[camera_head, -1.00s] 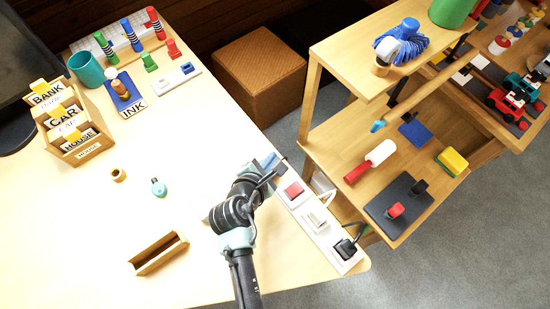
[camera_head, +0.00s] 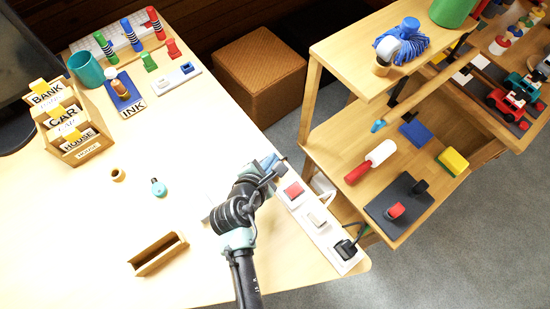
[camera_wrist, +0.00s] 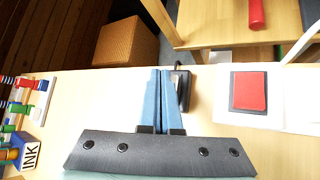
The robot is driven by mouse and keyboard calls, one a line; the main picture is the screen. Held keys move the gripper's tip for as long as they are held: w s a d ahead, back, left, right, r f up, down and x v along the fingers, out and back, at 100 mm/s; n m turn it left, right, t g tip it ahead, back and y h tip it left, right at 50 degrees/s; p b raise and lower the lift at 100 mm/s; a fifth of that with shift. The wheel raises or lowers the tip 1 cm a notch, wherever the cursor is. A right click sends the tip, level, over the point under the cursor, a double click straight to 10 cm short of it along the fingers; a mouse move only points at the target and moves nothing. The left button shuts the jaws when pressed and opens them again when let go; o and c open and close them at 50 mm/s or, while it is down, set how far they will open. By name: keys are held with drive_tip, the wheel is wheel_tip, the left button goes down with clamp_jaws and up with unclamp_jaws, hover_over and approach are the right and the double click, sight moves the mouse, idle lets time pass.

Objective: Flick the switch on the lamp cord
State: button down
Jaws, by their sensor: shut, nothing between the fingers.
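My gripper (camera_head: 270,161) is shut and empty over the desk's right edge. In the wrist view its two blue fingers (camera_wrist: 166,73) lie side by side, pointing at the desk edge. A small dark piece with a pale part (camera_wrist: 181,88) shows just right of the fingertips and is partly hidden by them. I cannot tell whether it is the lamp cord switch or whether the fingers touch it. Beside it is a white strip (camera_head: 304,206) with a red rocker (camera_head: 293,190), which also shows in the wrist view (camera_wrist: 249,91). No lamp is clearly seen.
A black plug (camera_head: 345,249) with a cord sits at the strip's near end. An open wooden box (camera_head: 158,254) and a small teal piece (camera_head: 158,187) lie on the desk. A wooden shelf unit (camera_head: 340,135) stands to the right, past a gap.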

drive_tip(key=shift+r, duration=0.1)
drive_tip(key=shift+s+r+p, duration=0.1)
drive_tip(key=shift+r+p, duration=0.55)
drive_tip(key=shift+p, duration=0.3)
drive_tip(key=shift+r, duration=0.1)
drive_tip(key=r+p, duration=0.1)
drive_tip(key=p, duration=0.1)
drive_tip(key=r+p, duration=0.1)
drive_tip(key=r, duration=0.1)
drive_tip(key=r+p, duration=0.2)
drive_tip(key=shift+s+a+p, duration=0.2)
drive_tip(key=shift+a+p, duration=0.1)
drive_tip(key=shift+a, duration=0.05)
drive_tip(key=shift+f, duration=0.15)
